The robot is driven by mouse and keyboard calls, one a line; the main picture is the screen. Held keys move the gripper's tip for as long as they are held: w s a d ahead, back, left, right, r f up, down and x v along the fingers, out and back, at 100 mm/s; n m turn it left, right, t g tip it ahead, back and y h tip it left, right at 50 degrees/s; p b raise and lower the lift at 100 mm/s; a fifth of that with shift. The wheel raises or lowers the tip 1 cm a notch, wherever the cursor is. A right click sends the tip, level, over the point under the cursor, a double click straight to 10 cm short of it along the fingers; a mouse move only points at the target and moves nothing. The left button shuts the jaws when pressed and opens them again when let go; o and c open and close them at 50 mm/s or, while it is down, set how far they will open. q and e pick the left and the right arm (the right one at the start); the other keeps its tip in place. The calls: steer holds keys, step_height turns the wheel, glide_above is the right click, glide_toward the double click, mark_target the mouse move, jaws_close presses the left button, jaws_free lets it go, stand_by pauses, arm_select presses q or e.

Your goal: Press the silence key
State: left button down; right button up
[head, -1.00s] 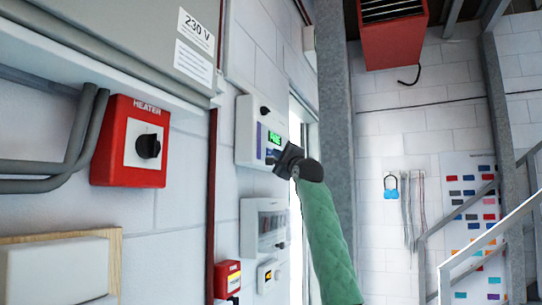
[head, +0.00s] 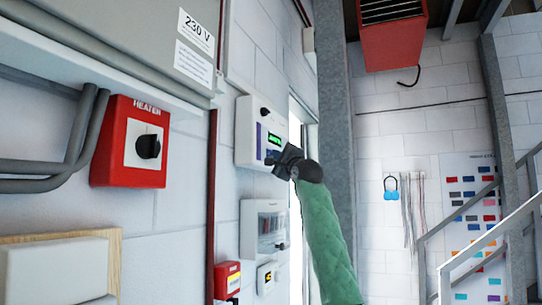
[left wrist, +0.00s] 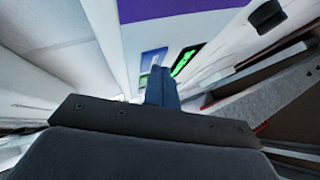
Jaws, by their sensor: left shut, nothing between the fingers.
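A white wall panel (head: 246,118) with a small green lit display (head: 274,138), a purple strip and a black knob hangs in the middle of the head view. I cannot make out a silence key; the gripper covers the panel's lower right part. My left gripper (head: 270,159) is shut and empty, with its tips at the panel's lower front, just below the display. Whether they touch it I cannot tell. In the left wrist view the shut fingers (left wrist: 162,86) point at the panel face, beside a blue and green patch (left wrist: 153,58) and the lit display (left wrist: 186,60). My right gripper is not in view.
Below the panel hangs a white box with a clear window (head: 263,227). A red fire box (head: 227,279) is lower still. A red heater switch (head: 129,142) is at the left. A grey post (head: 333,120) stands just right of the panel.

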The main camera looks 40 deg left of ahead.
arm_select(q)
steer(key=shift+w+d, duration=0.15)
steer(key=shift+d, duration=0.4)
steer(key=d, duration=0.3)
steer(key=w+d+b, duration=0.1)
steer(key=d, duration=0.1)
steer(key=shift+w+d, duration=0.2)
steer(key=shift+d, duration=0.2)
stand_by(0.6)
